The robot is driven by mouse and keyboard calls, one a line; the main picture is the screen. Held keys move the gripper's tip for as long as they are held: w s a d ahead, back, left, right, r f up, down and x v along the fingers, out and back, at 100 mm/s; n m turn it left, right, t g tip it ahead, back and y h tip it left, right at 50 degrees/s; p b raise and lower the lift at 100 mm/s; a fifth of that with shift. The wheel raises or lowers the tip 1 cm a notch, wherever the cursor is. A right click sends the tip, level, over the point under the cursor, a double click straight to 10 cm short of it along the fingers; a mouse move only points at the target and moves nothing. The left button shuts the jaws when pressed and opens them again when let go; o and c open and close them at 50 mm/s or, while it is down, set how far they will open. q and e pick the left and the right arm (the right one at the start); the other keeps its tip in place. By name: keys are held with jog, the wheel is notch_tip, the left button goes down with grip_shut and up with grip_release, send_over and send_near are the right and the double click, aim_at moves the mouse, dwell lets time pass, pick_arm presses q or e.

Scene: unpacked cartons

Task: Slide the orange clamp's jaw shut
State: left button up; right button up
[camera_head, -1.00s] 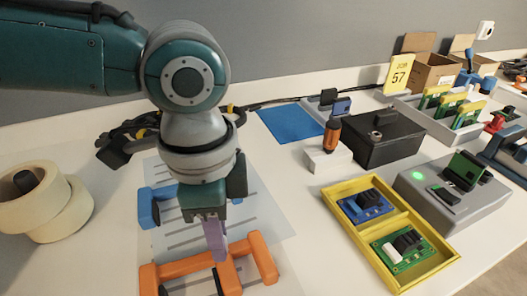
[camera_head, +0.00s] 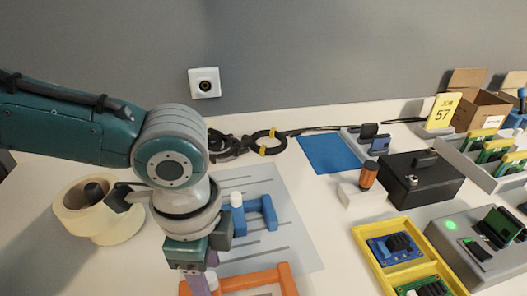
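An orange clamp (camera_head: 248,280) lies on the grey lined sheet at the bottom edge, partly cut off. My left gripper (camera_head: 198,285) points down at the clamp's left part and hides some of it. A lilac piece shows below the gripper body; I cannot tell whether the fingers are open or shut, or whether they touch the clamp. A blue clamp (camera_head: 262,217) lies behind, right of my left wrist. My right gripper is out of view.
Tape rolls (camera_head: 102,222) stand at the left, close to my wrist. Black cable (camera_head: 262,142) lies along the wall. A yellow tray (camera_head: 372,268) with boards, a black box (camera_head: 420,178) and a grey device (camera_head: 480,240) fill the right. The lined sheet (camera_head: 300,240) has bare room.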

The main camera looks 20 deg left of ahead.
aim_at(209, 277)
pick_arm(q)
notch_tip(209, 277, up, 10)
jog(key=p, duration=0.2)
jog(key=shift+p, duration=0.3)
dwell(0.4)
